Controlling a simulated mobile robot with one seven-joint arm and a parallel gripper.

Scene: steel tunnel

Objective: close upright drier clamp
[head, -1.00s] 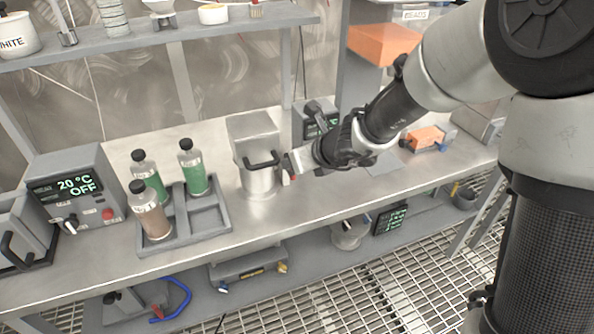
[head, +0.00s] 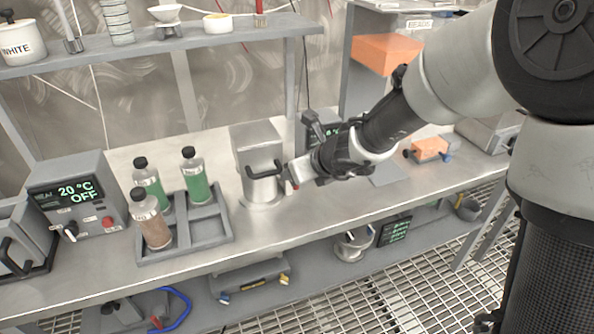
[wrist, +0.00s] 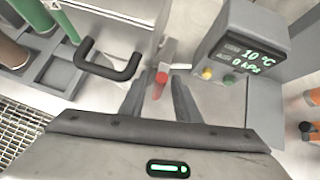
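The upright drier (head: 262,188) is a grey metal vessel on the bench, with a boxy upper part and a black handle (head: 264,170). The handle also shows at the left of the wrist view (wrist: 110,68). A clamp lever with a red tip (wrist: 160,84) stands at the drier's right side. My gripper (head: 294,176) is beside the drier, right of the handle. In the wrist view its two dark fingers (wrist: 158,98) are apart, one on each side of the red tip. I cannot tell whether either finger touches it.
A control box (wrist: 240,55) with a lit display stands just right of the fingers. A grey rack (head: 205,228) with green and brown bottles is left of the drier. A heater unit (head: 80,195) reads 20 °C OFF. A shelf (head: 150,45) runs above; the bench front is clear.

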